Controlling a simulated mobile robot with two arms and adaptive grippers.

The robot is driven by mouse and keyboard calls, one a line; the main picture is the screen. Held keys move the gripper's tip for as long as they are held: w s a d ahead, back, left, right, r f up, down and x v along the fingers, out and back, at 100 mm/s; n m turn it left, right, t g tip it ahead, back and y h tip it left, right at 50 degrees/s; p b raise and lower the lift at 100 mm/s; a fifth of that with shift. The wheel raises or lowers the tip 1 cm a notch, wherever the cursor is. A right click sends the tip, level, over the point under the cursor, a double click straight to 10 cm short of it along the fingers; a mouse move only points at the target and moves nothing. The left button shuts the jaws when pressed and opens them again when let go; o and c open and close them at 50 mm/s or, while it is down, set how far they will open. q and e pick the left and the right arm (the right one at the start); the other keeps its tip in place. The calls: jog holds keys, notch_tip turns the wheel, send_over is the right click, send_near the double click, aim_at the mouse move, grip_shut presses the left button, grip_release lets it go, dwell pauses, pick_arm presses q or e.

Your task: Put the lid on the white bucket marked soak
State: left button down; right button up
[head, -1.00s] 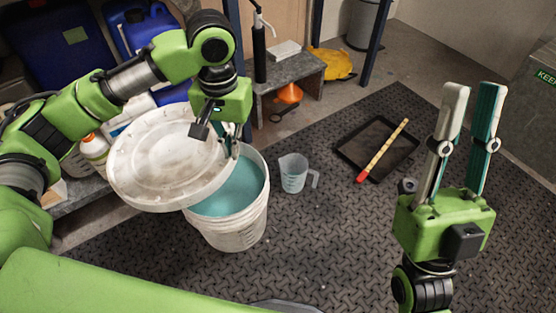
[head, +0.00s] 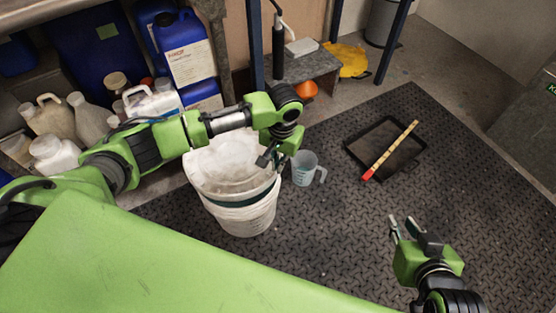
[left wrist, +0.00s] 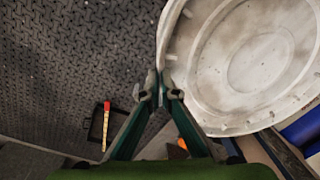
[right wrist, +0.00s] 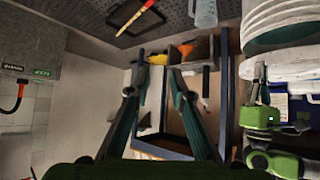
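The white bucket (head: 246,218) stands on the dark floor mat; I cannot read a mark on it. The round white lid (head: 222,160) is over its mouth, hiding most of the opening, and looks tilted, with a dark gap under its near edge. My left gripper (head: 270,160) is shut on the lid's right rim; the lid also fills the right of the left wrist view (left wrist: 255,55), its rim between the fingertips (left wrist: 160,92). My right gripper (head: 402,228) is open and empty, away to the right of the bucket; its spread fingers show in the right wrist view (right wrist: 154,82).
A clear measuring jug (head: 303,170) stands close to the bucket's right. A black tray (head: 372,138) with a red-tipped stick (head: 388,152) lies further right. Jugs and blue containers (head: 188,50) crowd the shelf at left. The mat (head: 340,225) is clear at front.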

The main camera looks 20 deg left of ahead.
pick_arm(q)
jog(key=shift+f, duration=0.1)
pick_arm(e)
jog(key=shift+s+d+f, duration=0.1)
jog(key=shift+s+f, duration=0.15)
jog(key=shift+s+g, duration=0.1)
jog(key=shift+g, duration=0.2)
